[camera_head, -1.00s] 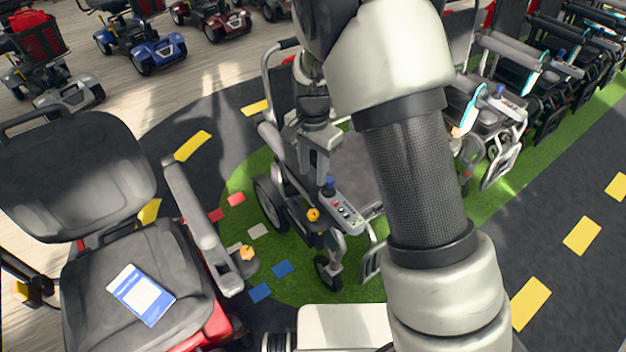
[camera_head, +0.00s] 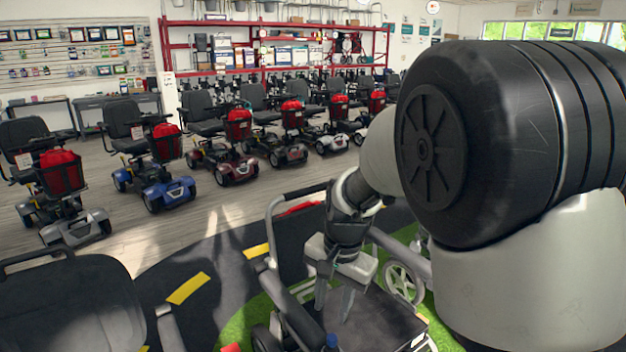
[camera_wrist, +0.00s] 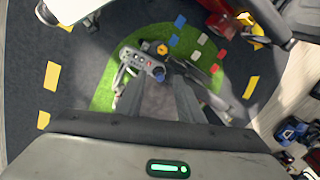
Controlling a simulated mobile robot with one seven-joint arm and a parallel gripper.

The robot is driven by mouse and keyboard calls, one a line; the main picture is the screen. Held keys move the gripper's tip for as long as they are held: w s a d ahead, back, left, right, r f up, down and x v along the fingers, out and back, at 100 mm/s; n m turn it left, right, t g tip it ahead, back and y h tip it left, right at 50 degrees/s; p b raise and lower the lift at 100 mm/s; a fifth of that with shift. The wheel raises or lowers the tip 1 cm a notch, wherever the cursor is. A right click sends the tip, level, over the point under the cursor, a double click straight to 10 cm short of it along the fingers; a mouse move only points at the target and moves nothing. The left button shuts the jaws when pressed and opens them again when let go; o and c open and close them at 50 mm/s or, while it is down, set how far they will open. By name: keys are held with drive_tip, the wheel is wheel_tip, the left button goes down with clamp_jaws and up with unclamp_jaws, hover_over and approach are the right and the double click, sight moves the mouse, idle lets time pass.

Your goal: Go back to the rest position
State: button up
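My gripper (camera_head: 333,312) hangs with its fingers pointing down above the seat of a power wheelchair (camera_head: 300,308). The two fingers are apart with nothing between them. In the wrist view, the gripper (camera_wrist: 158,84) also shows a clear gap between its fingers. My large arm link covers the right side of the head view.
A grey-seated chair (camera_head: 75,305) stands at the lower left. A row of mobility scooters (camera_head: 165,180) stands behind, before a red shelf rack (camera_head: 165,60). A wheelchair wheel (camera_head: 402,283) is close to my arm. Open wood floor (camera_head: 130,240) lies between.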

drive_tip(key=s+d+r+n+t, duration=0.2)
drive_tip(key=s+d+r, duration=0.1)
drive_tip(key=s+r, duration=0.3)
drive_tip(key=s+d+r+n+t+h, duration=0.1)
drive_tip(key=s+d+r+n, duration=0.2)
drive_tip(key=s, duration=0.4)
drive_tip(key=s+d+r+n+t, duration=0.2)
drive_tip(key=s+d+r, duration=0.25)
drive_tip(key=s, duration=0.25)
wheel_tip(320, 180, up, 15)
drive_tip(key=p, duration=1.4)
drive_tip(key=shift+w+a+f, duration=0.15)
drive_tip(key=shift+w+a, duration=0.05)
